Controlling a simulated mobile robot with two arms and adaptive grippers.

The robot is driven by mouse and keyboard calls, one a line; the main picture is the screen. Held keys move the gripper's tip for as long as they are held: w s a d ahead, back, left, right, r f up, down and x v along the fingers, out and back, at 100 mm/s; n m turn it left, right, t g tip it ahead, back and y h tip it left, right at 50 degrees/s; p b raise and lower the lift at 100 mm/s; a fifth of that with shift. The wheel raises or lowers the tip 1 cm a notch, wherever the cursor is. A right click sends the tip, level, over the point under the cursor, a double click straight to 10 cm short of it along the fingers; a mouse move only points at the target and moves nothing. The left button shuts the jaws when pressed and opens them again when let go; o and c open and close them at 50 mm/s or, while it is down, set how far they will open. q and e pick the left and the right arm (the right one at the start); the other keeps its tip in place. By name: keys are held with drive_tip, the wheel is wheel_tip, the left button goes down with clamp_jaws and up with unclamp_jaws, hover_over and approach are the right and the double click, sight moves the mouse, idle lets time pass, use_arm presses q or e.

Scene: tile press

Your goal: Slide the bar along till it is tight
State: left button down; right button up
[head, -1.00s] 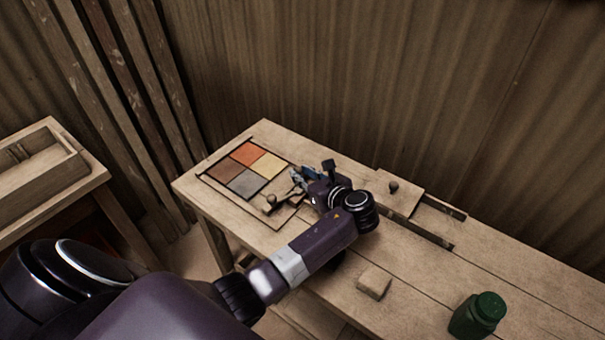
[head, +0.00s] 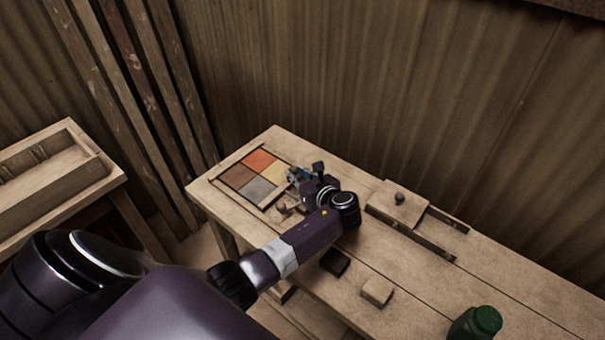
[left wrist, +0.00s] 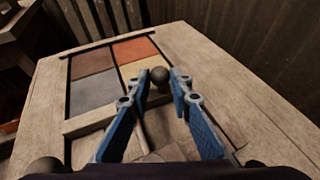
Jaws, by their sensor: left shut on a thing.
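The four coloured tiles, orange, brown, grey and yellow (head: 258,162), lie in a two-by-two square at the table's far left end. The pale wooden bar (left wrist: 90,123) lies along the near edge of the tiles in the left wrist view; I see no clear gap there. A dark round knob (left wrist: 159,75) stands on the bar. My left gripper (head: 292,175) is at the tiles' right side, its blue fingers shut on the knob, one finger each side. The fingers and arm hide much of the bar. My right gripper is not in view.
A wooden plate with a knob (head: 398,203) sits by dark slots to the right. A dark block (head: 335,262), a pale block (head: 377,291) and a green jar (head: 477,324) stand on the near side. A wooden tray (head: 55,185) stands at left.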

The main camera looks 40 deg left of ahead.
use_arm(q)
drive_tip(key=shift+r, duration=0.1)
drive_tip(key=c, duration=1.8)
unclamp_jaws()
drive_tip(key=shift+o, duration=0.2)
drive_tip(key=shift+d, duration=0.1)
drive_tip(key=v, duration=1.2)
drive_tip(key=shift+s, duration=0.1)
